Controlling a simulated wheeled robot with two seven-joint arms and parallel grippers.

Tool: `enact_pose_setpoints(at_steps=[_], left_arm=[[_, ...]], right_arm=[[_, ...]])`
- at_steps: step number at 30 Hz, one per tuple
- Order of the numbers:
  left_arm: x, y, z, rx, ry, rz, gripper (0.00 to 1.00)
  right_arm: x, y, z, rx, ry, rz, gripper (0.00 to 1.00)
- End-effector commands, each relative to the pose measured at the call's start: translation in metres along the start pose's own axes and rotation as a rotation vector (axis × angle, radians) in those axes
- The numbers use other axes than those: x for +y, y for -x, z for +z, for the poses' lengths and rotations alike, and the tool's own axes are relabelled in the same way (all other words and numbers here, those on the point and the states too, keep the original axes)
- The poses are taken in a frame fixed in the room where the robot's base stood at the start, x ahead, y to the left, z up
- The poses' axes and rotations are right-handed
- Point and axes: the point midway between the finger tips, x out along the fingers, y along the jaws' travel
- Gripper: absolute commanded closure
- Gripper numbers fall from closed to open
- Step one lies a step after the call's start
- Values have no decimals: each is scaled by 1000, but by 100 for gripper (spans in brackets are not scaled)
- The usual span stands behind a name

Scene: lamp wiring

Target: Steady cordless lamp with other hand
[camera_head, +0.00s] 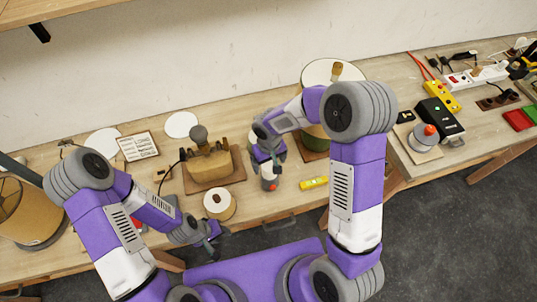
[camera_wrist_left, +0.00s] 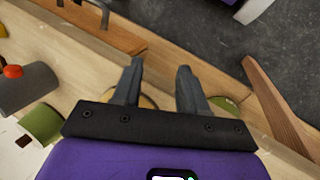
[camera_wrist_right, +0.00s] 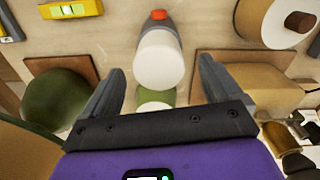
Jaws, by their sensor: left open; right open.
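The lamps' cords are hard to trace, so I cannot tell for certain which is the cordless one. A green-bodied lamp (camera_head: 318,131) stands on a wooden board behind my right arm, partly hidden; its rounded green body (camera_wrist_right: 55,98) shows at left in the right wrist view. A block-shaped lamp base (camera_head: 208,166) with a grey top stands left of it, a dark cord beside it. My right gripper (camera_head: 268,152) is open and empty above a grey-and-white bottle (camera_wrist_right: 160,58), between the two. My left gripper (camera_head: 212,238) is open and empty near the bench's front edge.
A brown-shaded lamp (camera_head: 20,208) stands at far left. A white-topped roll (camera_head: 219,204) sits near the front edge. A yellow level (camera_head: 314,183) lies right of the bottle. A second bench at right holds a power strip (camera_head: 476,76) and a black box (camera_head: 440,118).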

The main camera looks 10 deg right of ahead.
Motion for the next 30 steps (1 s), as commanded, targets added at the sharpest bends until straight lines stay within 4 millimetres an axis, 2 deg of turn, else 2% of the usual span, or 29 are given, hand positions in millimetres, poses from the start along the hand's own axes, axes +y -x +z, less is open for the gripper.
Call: enact_pose_setpoints(at_steps=[3, 9, 20, 30], left_arm=[[-1, -1, 0, -1, 0, 0, 57], [-1, -2, 0, 0, 0, 0, 57], [-1, -2, 0, 0, 0, 0, 57], [-1, -2, 0, 0, 0, 0, 57]], right_arm=[[0, -20, 1, -5, -1, 0, 8], [0, -40, 0, -2, -1, -1, 8], [0, -44, 0, 0, -1, -1, 10], [0, -44, 0, -1, -1, -1, 62]])
